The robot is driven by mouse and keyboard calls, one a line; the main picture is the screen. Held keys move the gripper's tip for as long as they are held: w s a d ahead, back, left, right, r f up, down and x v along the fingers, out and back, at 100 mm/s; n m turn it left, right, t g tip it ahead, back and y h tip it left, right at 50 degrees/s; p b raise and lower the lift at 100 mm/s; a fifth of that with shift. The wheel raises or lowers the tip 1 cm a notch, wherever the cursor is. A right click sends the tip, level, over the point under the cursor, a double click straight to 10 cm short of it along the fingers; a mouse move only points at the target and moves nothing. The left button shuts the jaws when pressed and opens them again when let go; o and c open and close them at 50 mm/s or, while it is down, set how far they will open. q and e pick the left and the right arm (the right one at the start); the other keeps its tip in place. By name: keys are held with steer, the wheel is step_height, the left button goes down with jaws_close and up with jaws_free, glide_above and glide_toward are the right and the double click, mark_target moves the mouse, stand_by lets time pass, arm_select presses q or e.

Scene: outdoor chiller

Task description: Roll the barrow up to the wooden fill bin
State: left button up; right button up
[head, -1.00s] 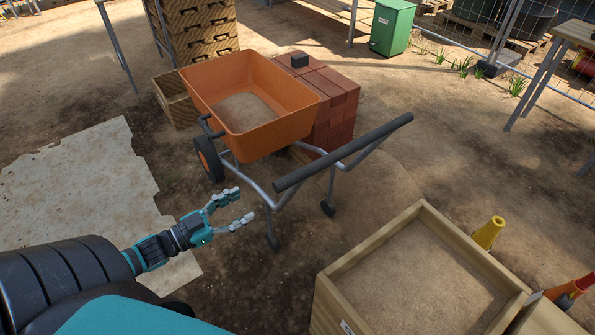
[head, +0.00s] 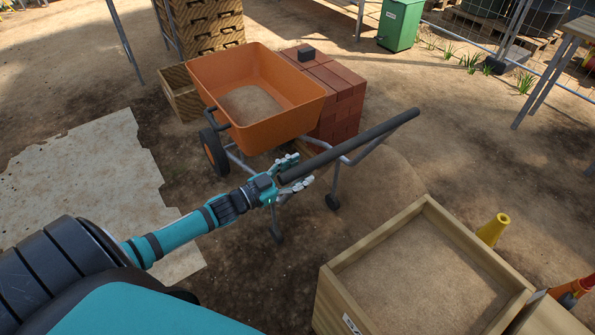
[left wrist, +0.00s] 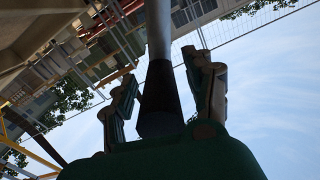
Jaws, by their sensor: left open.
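The orange barrow (head: 277,96) stands upright in the middle of the head view, with sand in its tray and its black wheel (head: 214,151) at the left. Its dark handle bar (head: 350,146) slants toward the right. My left gripper (head: 298,176) is open at the near left end of the bar. In the left wrist view the bar's dark end (left wrist: 160,100) lies between the two spread fingers (left wrist: 165,90). I cannot tell whether they touch it. The wooden fill bin (head: 430,207), filled with sand, stands at the lower right, apart from the barrow. My right gripper is out of view.
A red brick stack (head: 342,105) stands close behind the barrow. A wooden crate (head: 181,95) is at its left. A yellow cone (head: 493,229) stands beside the bin. A green box (head: 399,24) is at the back. Bare ground lies between barrow and bin.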

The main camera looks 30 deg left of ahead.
arm_select(q)
jaws_close()
stand_by(0.3)
stand_by(0.3)
